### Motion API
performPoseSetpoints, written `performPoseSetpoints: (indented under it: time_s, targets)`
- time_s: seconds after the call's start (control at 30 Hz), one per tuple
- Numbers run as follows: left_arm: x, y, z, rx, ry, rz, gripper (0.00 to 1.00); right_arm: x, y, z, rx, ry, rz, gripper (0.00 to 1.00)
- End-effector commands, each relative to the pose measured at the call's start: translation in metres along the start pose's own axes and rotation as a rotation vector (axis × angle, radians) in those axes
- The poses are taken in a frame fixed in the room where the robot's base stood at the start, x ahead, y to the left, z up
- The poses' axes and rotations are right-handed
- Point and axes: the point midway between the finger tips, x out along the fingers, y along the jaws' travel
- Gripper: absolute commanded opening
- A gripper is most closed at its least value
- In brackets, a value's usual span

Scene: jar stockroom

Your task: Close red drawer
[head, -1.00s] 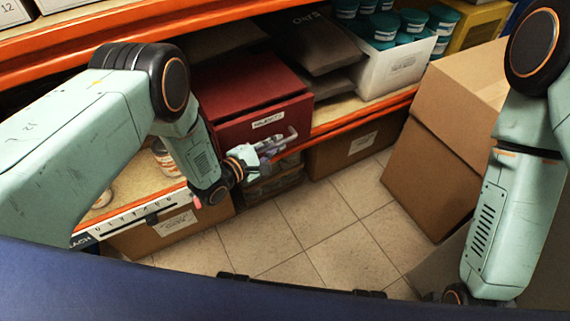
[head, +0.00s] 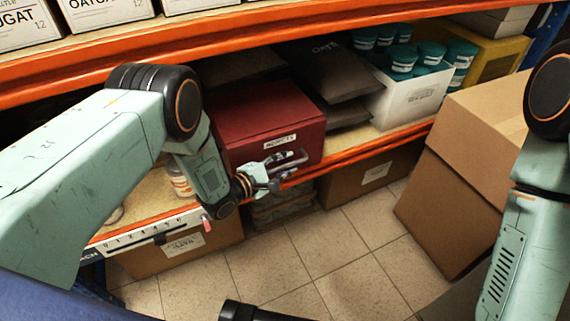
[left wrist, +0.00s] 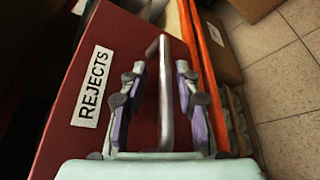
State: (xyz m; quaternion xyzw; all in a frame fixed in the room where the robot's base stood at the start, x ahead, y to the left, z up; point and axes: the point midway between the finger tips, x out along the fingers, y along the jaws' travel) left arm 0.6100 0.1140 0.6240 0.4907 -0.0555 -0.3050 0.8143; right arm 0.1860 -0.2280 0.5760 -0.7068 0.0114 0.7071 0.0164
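The red drawer (head: 265,128) is in a red box on the lower shelf. It has a white REJECTS label and a grey bar handle. In the left wrist view its red front (left wrist: 72,130) fills the left half, and the handle (left wrist: 166,95) stands out from it. My left gripper (head: 288,170) is at the handle. In the left wrist view its two fingers (left wrist: 161,100) are apart, one on each side of the bar, with gaps visible. How far the drawer stands out is hard to tell. My right gripper is out of view; only my right arm shows.
Dark bags (head: 335,75) lie right of the red box, then a white bin (head: 412,103) of teal-lidded jars. Large cardboard boxes (head: 465,190) stand at the right. Jars (head: 178,180) are near my left arm.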

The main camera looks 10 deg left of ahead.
Motion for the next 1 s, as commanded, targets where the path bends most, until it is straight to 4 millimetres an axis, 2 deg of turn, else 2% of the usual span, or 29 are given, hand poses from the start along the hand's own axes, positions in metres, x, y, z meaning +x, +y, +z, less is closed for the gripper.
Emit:
performPoseSetpoints:
  time_s: [0.37, 0.57, 0.8, 1.0]
  targets:
    - [-0.006, -0.001, -0.001, -0.001, 0.003, -0.003, 0.35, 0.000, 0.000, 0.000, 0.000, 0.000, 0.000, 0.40]
    - [-0.034, -0.001, -0.001, -0.004, 0.005, -0.003, 0.35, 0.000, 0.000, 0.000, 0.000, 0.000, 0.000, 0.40]
    - [-0.083, -0.001, -0.002, -0.004, 0.005, -0.002, 0.35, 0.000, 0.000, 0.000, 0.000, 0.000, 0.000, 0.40]
    - [-0.111, 0.000, -0.001, -0.002, 0.003, -0.001, 0.35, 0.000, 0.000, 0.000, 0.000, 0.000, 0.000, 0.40]
